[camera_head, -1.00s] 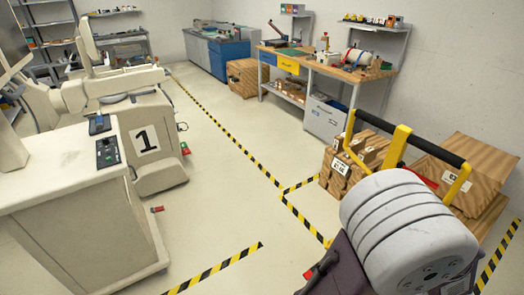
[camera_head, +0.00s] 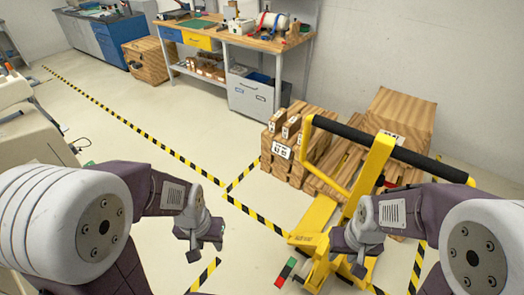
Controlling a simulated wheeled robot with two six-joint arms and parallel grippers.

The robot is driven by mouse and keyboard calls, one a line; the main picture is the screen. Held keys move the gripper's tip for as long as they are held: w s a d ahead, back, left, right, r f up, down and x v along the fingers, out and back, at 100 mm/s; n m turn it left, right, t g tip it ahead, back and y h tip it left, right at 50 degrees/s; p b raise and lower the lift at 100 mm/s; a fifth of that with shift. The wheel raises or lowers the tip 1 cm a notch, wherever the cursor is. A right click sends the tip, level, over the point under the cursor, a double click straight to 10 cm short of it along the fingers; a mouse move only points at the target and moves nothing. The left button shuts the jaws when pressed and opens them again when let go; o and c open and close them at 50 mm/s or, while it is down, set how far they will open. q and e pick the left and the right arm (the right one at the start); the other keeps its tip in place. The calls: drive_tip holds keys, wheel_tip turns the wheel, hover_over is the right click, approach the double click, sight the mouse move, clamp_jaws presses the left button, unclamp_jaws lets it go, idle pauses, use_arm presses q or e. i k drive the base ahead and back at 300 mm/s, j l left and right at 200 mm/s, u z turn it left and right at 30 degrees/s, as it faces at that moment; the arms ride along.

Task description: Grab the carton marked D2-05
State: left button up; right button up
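I cannot tell which carton is D2-05. My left gripper (camera_head: 204,250) hangs over the floor, left of the stack. My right gripper (camera_head: 364,262) is in front of the yellow pallet truck. Both hold nothing visible, and both finger gaps are too small to judge.
The yellow pallet truck (camera_head: 317,217), with a black handle bar, stands before the cartons and partly hides them. A larger wooden box (camera_head: 402,112) stands behind. A workbench (camera_head: 262,42) lines the wall. Black-yellow tape (camera_head: 150,134) marks the floor, clear at left centre.

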sight(291, 126)
drive_tip(key=i+j+z, duration=0.15)
drive_tip(key=j, duration=0.35)
drive_tip(key=i+j+z, duration=0.2)
drive_tip(key=j, duration=0.3)
drive_tip(key=j+z, duration=0.15)
drive_tip(key=j, duration=0.35)
